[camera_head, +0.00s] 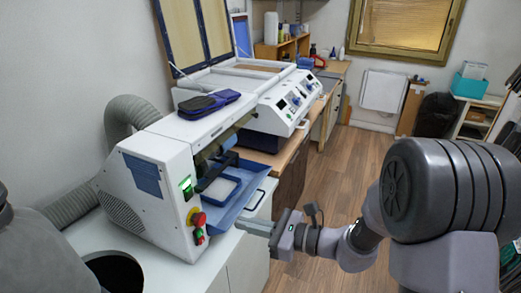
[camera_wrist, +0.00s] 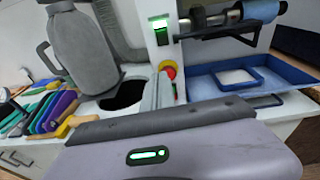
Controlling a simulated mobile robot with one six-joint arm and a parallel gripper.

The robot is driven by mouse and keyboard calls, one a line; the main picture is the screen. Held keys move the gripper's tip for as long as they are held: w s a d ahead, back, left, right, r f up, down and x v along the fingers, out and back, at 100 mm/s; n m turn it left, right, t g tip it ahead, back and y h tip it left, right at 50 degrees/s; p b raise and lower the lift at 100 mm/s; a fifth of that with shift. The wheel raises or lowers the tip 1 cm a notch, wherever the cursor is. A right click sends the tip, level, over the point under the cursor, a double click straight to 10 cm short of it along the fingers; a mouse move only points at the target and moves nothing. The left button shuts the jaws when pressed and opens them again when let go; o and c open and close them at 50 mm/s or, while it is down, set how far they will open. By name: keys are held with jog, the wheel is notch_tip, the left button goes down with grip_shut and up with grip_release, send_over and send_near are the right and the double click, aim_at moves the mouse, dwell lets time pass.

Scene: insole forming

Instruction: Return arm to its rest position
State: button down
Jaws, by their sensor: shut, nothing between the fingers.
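My gripper (camera_head: 252,228) is in the head view, just in front of the white machine (camera_head: 155,190). Its fingers are shut and empty, pointing left near the machine's front right corner and the counter edge. In the wrist view the closed fingers (camera_wrist: 160,92) rise from the grey gripper body, in front of the machine's red button (camera_wrist: 168,70). My arm reaches in from the right of the head view. Whether the fingers touch the counter or machine cannot be told.
Coloured flat pieces (camera_wrist: 50,112) stand at the left in the wrist view. A second white machine (camera_head: 280,110) stands behind. The wooden floor (camera_head: 345,175) is clear.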

jog(key=s+d+r+n+g+h+b, duration=0.25)
jog(key=s+n+g+h, duration=0.25)
jog(key=s+n, duration=0.85)
jog(key=s+d+n+t+h, duration=0.2)
jog(key=s+d+h, duration=0.1)
jog(key=d, duration=0.3)
jog(key=s+d+n+t+h+b, duration=0.1)
jog(key=s+d+n+t+h, duration=0.1)
jog(key=d, duration=0.5)
jog(key=s+t+h, duration=0.1)
jog(key=s+h, duration=0.1)
jog(key=h, duration=0.1)
jog(key=shift+s+d+r+b, duration=0.2)
jog(key=shift+s+r+b, duration=0.1)
